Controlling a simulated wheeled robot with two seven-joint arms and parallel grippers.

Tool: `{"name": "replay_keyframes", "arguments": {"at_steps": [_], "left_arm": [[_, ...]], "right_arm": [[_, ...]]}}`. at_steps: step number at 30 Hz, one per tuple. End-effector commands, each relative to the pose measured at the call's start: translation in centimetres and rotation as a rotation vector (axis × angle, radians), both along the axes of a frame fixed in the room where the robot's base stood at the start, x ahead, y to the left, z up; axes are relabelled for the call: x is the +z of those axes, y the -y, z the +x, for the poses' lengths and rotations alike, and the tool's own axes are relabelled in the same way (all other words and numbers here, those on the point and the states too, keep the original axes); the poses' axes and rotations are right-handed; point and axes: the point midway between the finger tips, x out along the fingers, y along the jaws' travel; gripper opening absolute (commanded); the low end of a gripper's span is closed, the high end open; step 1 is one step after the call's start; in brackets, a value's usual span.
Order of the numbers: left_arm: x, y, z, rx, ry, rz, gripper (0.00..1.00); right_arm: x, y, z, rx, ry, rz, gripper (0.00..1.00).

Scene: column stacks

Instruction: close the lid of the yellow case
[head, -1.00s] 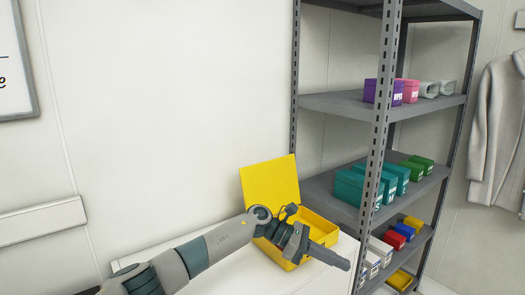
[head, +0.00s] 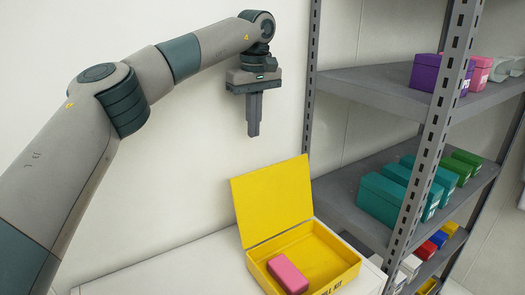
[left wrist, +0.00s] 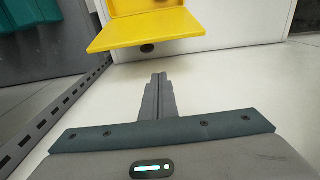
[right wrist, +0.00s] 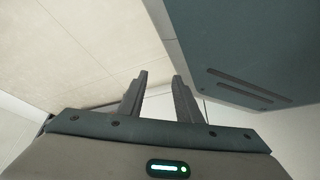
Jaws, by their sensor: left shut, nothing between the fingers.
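The yellow case (head: 345,271) stands on the white surface with its lid (head: 273,199) standing open at the back. A pink block (head: 286,273) lies inside the case. My left gripper (head: 253,132) is shut and empty, pointing down above and behind the raised lid, apart from it. In the left wrist view the left gripper (left wrist: 158,82) shows its fingers together, with the yellow lid (left wrist: 145,31) beyond them. My right gripper (right wrist: 160,82) is open and empty in the right wrist view; the head view does not show it.
A grey metal shelf rack stands right of the case, its upright post (head: 430,150) close by. It holds purple (head: 424,72), teal (head: 385,200) and green boxes. The white surface (head: 185,270) is clear left of the case. The wall is behind.

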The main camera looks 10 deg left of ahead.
Motion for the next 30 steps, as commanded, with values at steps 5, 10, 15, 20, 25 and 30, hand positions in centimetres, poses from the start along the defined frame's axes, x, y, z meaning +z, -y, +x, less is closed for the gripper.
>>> {"name": "replay_keyframes", "arguments": {"at_steps": [5, 10, 15, 20, 25, 30], "left_arm": [[0.4, -0.4, 0.0, 0.000, 0.002, 0.013, 0.00], [0.4, -0.4, 0.0, 0.001, 0.002, 0.012, 0.00], [0.2, -0.4, 0.0, -0.001, 0.001, 0.011, 0.00], [-0.7, -0.5, 0.0, 0.000, 0.000, 0.011, 0.00], [-2.6, -0.6, 0.1, 0.001, -0.001, 0.011, 0.00], [-5.4, -0.7, 0.2, 0.000, -0.001, 0.011, 0.00]], "right_arm": [[0.0, 0.0, 0.0, 0.000, 0.000, 0.000, 0.31], [0.0, 0.0, 0.0, 0.000, 0.000, 0.000, 0.31], [0.0, 0.0, -0.1, 0.000, -0.002, 0.000, 0.31], [0.0, 0.2, -0.5, 0.000, -0.012, -0.004, 0.31], [-0.1, 0.5, -1.4, -0.001, -0.035, -0.010, 0.31], [-0.1, 1.0, -3.1, 0.000, -0.073, -0.021, 0.31]]}}
